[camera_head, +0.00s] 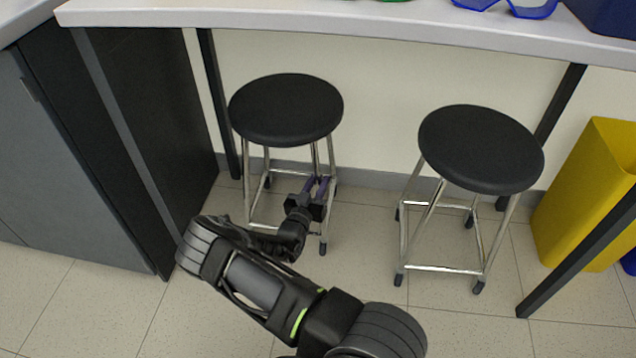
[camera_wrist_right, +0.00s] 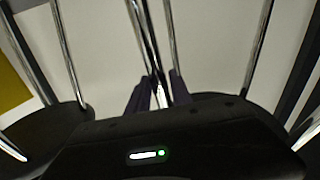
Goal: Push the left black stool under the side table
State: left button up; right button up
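The left black stool (camera_head: 286,108) stands upright on chrome legs at the left in the head view. Its round seat shows whole, below the front edge of the white side table (camera_head: 330,20) in the picture. My right gripper (camera_head: 316,184) is low among the stool's legs, near its front right leg. In the right wrist view the two dark purple fingers (camera_wrist_right: 161,88) lie on either side of a chrome bar. Whether they clamp it is unclear. My left gripper is not in view.
A second black stool (camera_head: 481,149) stands to the right. A yellow bin (camera_head: 590,195) is beside a dark table leg (camera_head: 580,255). A dark cabinet (camera_head: 75,165) borders the left side. The pale wall (camera_head: 390,105) is behind. Tiled floor between the stools is clear.

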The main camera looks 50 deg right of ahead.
grip_shut()
dwell(1.0)
